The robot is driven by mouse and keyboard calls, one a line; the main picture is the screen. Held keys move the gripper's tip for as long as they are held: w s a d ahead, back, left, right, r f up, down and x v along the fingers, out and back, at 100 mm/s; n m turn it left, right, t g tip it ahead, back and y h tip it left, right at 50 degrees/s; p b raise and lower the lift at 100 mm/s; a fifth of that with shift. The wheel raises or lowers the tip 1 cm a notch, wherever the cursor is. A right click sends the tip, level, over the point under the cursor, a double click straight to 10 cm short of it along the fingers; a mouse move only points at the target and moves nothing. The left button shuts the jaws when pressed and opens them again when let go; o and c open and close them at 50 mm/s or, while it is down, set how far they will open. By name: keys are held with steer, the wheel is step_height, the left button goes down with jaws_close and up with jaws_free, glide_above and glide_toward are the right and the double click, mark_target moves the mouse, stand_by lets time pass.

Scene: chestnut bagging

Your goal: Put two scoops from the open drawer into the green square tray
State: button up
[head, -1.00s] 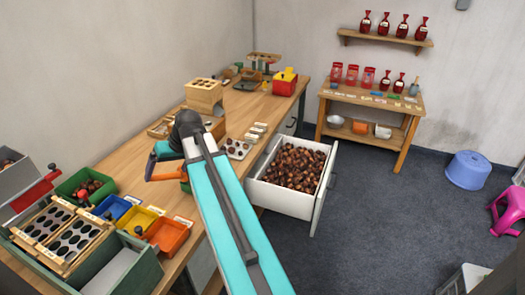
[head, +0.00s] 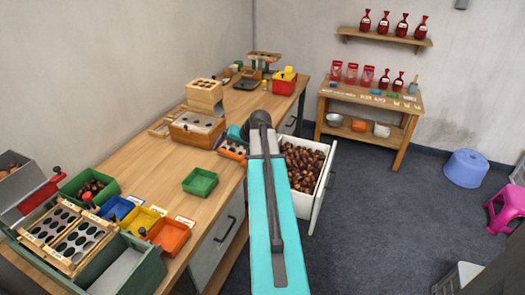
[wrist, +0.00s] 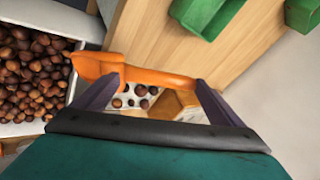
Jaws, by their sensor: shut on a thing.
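My gripper (wrist: 157,82) is shut on the handle of an orange scoop (wrist: 97,64), whose bowl points left in the wrist view. I cannot tell whether the scoop holds anything. In the head view my arm hides most of the gripper, near the table edge beside the drawer. The open drawer (head: 322,192) is full of brown chestnuts (head: 303,168); in the wrist view they lie just left of the scoop. The green square tray (head: 200,182) stands on the table, left of my arm, and looks empty.
A wooden box (head: 196,130) stands behind the green tray. A blue bin (head: 116,207), a yellow bin (head: 139,219) and an orange bin (head: 169,236) line the near table. Bare tabletop surrounds the green tray.

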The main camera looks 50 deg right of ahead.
steer(key=s+d+f+m+h+p, duration=0.1)
steer(key=s+d+f+m, duration=0.1)
steer(key=s+d, duration=0.6)
steer(key=shift+d+f+m+t, duration=0.25)
steer(key=shift+d+m, duration=0.35)
steer(key=shift+d, duration=0.65)
steer(key=shift+s+d+f+g+h+b, duration=0.4)
steer(key=shift+s+d+f+g+b, duration=0.5)
steer(key=shift+s+f, duration=1.75)
steer(key=shift+s+d+f+g+h+b, duration=0.45)
steer(key=shift+s+d+f+b, duration=0.95)
steer(key=shift+f, duration=2.3)
steer(key=shift+w+a+r+n+g+h+p, duration=0.25)
steer(key=shift+w+r+g+p, duration=0.15)
steer(key=shift+r+p, duration=0.55)
steer(key=shift+w+a+r+n+g+h+p, duration=0.25)
steer(key=shift+r+g+p, duration=0.3)
steer(key=shift+r+p, duration=0.35)
steer(key=shift+w+a+r+n+g+h+p, duration=0.25)
steer(key=shift+w+r+g+p, duration=0.15)
steer(key=shift+r+p, duration=0.55)
steer(key=shift+f, duration=0.1)
